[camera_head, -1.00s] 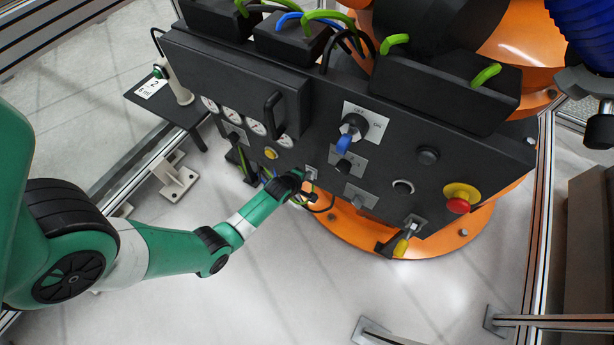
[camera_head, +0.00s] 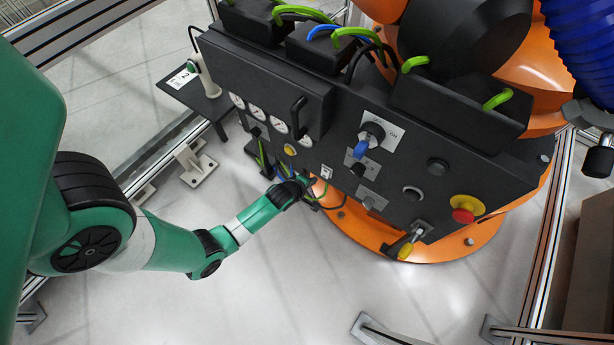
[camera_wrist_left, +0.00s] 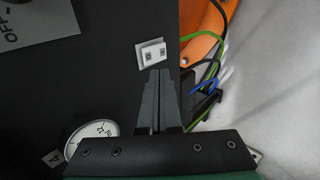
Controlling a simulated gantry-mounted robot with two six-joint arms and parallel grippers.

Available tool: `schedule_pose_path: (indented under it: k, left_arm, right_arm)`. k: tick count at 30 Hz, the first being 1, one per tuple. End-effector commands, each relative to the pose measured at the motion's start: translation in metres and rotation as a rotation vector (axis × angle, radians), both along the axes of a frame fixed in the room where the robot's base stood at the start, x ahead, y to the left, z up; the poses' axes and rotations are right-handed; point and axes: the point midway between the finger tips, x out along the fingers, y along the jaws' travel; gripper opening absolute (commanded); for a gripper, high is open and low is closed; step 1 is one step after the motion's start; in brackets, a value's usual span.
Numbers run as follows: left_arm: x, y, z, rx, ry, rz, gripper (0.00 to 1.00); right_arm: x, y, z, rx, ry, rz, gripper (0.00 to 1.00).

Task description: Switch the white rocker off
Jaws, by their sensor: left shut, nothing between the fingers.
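My left gripper (camera_head: 308,181) is at the panel's lower edge, just below and left of the rocker. In the left wrist view its fingers (camera_wrist_left: 159,74) are together and empty. Contact with the rocker is unclear. My right gripper is not in view.
A blue-handled rotary switch (camera_head: 367,142) and a red emergency button (camera_head: 464,212) on a yellow base sit on the panel (camera_head: 330,125). Round gauges (camera_head: 258,115) are at its left. Loose cables (camera_head: 331,200) hang below it. The floor in front is clear.

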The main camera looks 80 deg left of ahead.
Motion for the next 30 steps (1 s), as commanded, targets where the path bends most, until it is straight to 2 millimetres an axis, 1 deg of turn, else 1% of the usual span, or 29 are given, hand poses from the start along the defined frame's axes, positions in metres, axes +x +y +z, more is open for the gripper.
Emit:
schedule_pose_path:
  k: [1,3,6,9,13,30]
  left_arm:
    - [-0.005,-0.004,0.02,0.001,0.0,-0.001,0.0]
    - [-0.011,-0.009,0.032,0.002,-0.001,-0.001,0.0]
    - [-0.018,-0.015,0.045,0.001,0.0,-0.001,0.0]
    - [-0.022,-0.018,0.052,0.001,0.0,-0.001,0.0]
    - [-0.024,-0.02,0.055,0.001,-0.001,0.0,0.0]
    - [-0.024,-0.02,0.054,0.001,-0.001,0.0,0.0]
  right_arm:
    - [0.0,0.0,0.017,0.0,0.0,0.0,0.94]
    - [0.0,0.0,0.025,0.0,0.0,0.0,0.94]
    - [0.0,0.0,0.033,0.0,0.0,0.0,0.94]
    - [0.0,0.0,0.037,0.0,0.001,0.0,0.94]
    - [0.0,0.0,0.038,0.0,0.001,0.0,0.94]
    - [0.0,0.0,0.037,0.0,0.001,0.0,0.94]
